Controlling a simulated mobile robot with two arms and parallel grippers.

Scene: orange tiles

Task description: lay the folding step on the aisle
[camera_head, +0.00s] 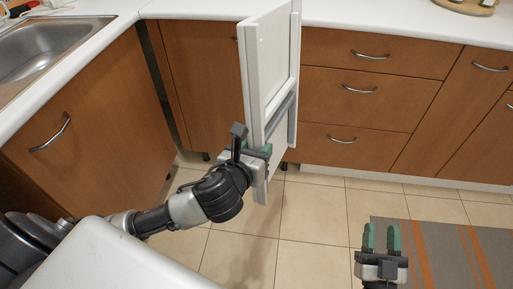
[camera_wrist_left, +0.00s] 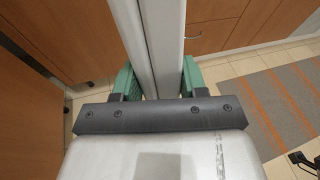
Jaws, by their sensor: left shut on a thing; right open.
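The white folding step (camera_head: 268,65) is folded flat and held upright in the air in front of the wooden cabinets. My left gripper (camera_head: 258,152) is shut on its lower part. In the left wrist view the step (camera_wrist_left: 164,40) runs up between the two green fingers of the left gripper (camera_wrist_left: 155,82). My right gripper (camera_head: 381,238) is open and empty, over the striped rug at the lower right. Part of the step's lower end is hidden behind the left gripper.
Wooden cabinets and drawers (camera_head: 355,95) line the back under a white counter (camera_head: 400,22). A sink (camera_head: 45,45) is at the left. The tiled floor (camera_head: 310,215) is clear between the cabinets and the grey rug with orange stripes (camera_head: 450,250).

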